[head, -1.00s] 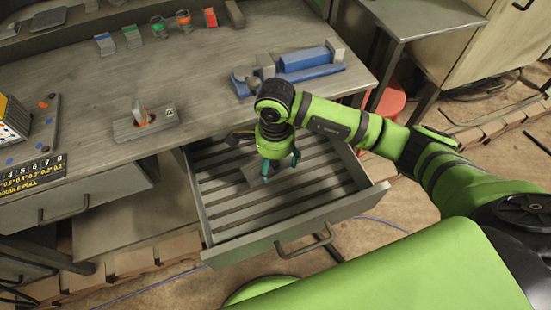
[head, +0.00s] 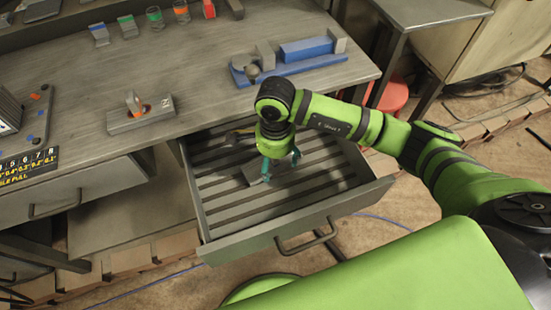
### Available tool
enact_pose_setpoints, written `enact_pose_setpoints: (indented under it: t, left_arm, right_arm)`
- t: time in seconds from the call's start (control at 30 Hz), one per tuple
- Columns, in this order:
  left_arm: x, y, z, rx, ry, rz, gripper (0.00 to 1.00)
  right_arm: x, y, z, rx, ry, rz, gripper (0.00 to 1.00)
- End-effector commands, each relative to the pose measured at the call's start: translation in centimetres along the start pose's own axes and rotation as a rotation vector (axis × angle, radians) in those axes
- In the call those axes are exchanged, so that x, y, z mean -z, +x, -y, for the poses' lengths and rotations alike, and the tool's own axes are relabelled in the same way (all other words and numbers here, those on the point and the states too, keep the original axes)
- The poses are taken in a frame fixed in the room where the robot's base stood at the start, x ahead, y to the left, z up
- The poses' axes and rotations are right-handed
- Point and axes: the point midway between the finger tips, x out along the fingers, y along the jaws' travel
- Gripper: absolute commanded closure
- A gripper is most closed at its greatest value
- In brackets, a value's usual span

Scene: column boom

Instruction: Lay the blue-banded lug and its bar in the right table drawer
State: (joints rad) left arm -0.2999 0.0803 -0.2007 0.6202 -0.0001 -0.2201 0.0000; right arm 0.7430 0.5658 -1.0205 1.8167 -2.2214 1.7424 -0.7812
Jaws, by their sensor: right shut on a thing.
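My right gripper (head: 281,166) points down inside the open right table drawer (head: 240,247), its teal fingers low over the slatted floor. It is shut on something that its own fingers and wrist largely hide. A flat grey piece (head: 256,173) shows just left of the fingers, at floor level. It looks like part of the bar, but I cannot make out a blue band on it, nor tell whether it touches the floor. My left gripper is not in view.
On the bench above stand a blue fixture (head: 305,62) and a grey block with an orange-marked post (head: 138,108). Several colour-banded pieces, one blue-banded (head: 99,35), line the back. A red stool (head: 393,95) is right of the drawer. The drawer's front half is clear.

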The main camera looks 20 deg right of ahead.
Motion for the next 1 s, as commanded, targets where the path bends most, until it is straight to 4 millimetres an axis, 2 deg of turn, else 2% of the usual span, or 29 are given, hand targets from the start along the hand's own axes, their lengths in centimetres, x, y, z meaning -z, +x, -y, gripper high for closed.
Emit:
enact_pose_setpoints:
  t: [0.07,0.1,0.13,0.17,0.5,0.63,0.77,1.0]
  left_arm:
    - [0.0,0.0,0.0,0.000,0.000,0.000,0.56]
    - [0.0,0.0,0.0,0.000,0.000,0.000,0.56]
    - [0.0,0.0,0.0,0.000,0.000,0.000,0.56]
    - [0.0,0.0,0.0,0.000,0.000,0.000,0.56]
    - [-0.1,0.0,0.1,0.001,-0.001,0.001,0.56]
    - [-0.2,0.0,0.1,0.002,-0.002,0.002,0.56]
    - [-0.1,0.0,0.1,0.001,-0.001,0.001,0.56]
    - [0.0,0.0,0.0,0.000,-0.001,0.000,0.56]
  right_arm:
    - [0.0,-0.2,0.1,0.005,0.000,0.001,0.76]
    - [0.0,-0.2,0.1,0.004,0.000,0.001,0.19]
    - [0.0,-0.2,0.1,0.004,0.000,0.001,0.07]
    - [0.0,-0.2,0.1,0.004,0.000,0.001,0.00]
    - [0.0,0.1,-0.1,-0.003,0.000,-0.001,0.00]
    - [0.0,-0.6,0.0,0.001,0.000,0.000,0.00]
    - [0.0,-2.6,0.1,0.005,-0.002,0.000,0.00]
    - [0.1,-7.8,0.1,0.007,-0.001,-0.001,0.00]
